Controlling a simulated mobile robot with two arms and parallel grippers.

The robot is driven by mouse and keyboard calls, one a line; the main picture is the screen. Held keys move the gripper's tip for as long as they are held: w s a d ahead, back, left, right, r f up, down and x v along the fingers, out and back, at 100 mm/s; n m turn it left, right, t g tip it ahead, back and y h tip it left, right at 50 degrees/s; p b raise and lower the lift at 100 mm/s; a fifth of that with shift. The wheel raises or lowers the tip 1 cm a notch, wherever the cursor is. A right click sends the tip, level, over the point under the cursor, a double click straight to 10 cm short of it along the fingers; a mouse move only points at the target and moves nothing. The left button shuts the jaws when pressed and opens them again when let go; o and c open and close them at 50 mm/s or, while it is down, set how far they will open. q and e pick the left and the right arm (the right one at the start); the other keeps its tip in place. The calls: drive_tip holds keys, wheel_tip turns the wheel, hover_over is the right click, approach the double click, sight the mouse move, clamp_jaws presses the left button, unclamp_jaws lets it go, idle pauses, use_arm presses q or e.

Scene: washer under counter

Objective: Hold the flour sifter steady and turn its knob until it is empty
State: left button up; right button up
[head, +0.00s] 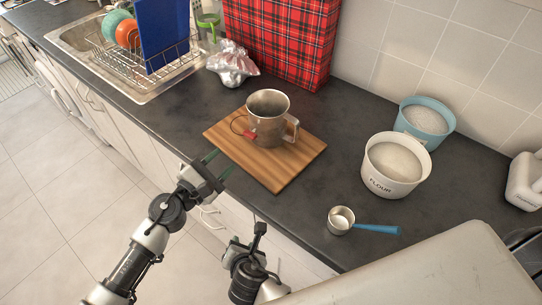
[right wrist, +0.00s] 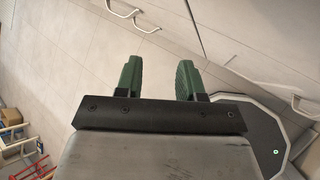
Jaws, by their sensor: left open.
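The metal flour sifter (head: 268,118) stands upright on a wooden board (head: 285,168) in the head view. Its handle (head: 292,130) points right, and its red knob (head: 250,134) is at the front left on a thin wire crank. My left gripper (head: 217,165) is open and empty over the counter's front edge, left of and apart from the board. My right gripper is low in front of the cabinets, apart from the sifter. In the right wrist view its green fingers (right wrist: 159,72) stand apart with nothing between them. The sifter's inside bottom is hidden.
A white flour tub (head: 396,165), a blue-rimmed tub (head: 424,120) and a blue-handled scoop (head: 345,222) are to the right. Crumpled foil (head: 232,65) and a red plaid box (head: 282,38) stand behind. A dish rack (head: 150,62) sits by the sink.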

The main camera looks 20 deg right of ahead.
sight(295, 132)
drive_tip(key=w+r+m+t, duration=0.3)
drive_tip(key=r, duration=0.8)
drive_tip(key=w+d+r+h, duration=0.1)
drive_tip(key=w+d+h, duration=0.1)
drive_tip(key=h, duration=0.1)
drive_tip(key=w+d+r+h, duration=0.2)
drive_tip(key=d, duration=0.1)
drive_tip(key=w+d+r+h, duration=0.1)
drive_tip(key=w+d+h, duration=0.1)
drive_tip(key=h, duration=0.1)
drive_tip(key=shift+w+d+r+n+h, duration=0.15)
drive_tip(key=shift+w+r+n+h, duration=0.15)
drive_tip(key=shift+w+r, duration=0.1)
drive_tip(key=d+r+h, duration=0.1)
drive_tip(key=w+d+r+g+h, duration=0.1)
drive_tip(key=h, duration=0.1)
drive_tip(key=w+d+r+h, duration=0.1)
drive_tip(key=d+h, duration=0.1)
drive_tip(key=shift+d+g, duration=0.1)
drive_tip(key=shift+g, duration=0.2)
drive_tip(key=shift+w+d+r, duration=0.1)
drive_tip(key=shift+d+r, duration=0.1)
drive_tip(key=shift+d, duration=0.1)
drive_tip(key=x, duration=1)
drive_tip(key=shift+d, duration=0.3)
drive_tip(key=shift+c, duration=0.3)
clamp_jaws()
use_arm(q)
drive_tip(key=shift+c, duration=0.4)
